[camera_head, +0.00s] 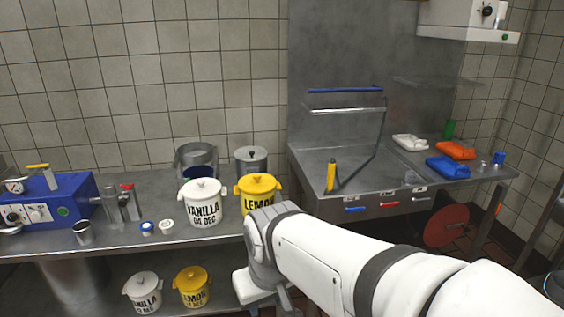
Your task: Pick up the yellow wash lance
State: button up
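The yellow wash lance (331,176) stands nearly upright at the front left of the steel sink unit, with a dark hose (372,155) running from near its base up toward the blue rail (345,90). My gripper (262,296) is at the lower middle of the head view, in front of the counter, left of and below the lance and well apart from it. My white arm reaches in from the lower right. The fingertips are hidden or too unclear to tell whether they are open or shut.
White vanilla (203,205) and yellow lemon (258,186) tubs stand on the counter left of the sink. White, orange and blue items (447,167) lie on the right side of the sink unit. Blue, red and grey handles (389,205) line its front edge. A red disc (446,227) is below.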

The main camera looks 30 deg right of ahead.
aim_at(331, 167)
jog(key=z, duration=0.7)
jog(key=i, duration=1.35)
jog(key=z, duration=0.8)
jog(key=i, duration=0.4)
jog(key=z, duration=0.55)
jog(key=k, duration=0.75)
jog(key=z, duration=0.2)
jog(key=i, duration=0.75)
jog(key=u, duration=0.1)
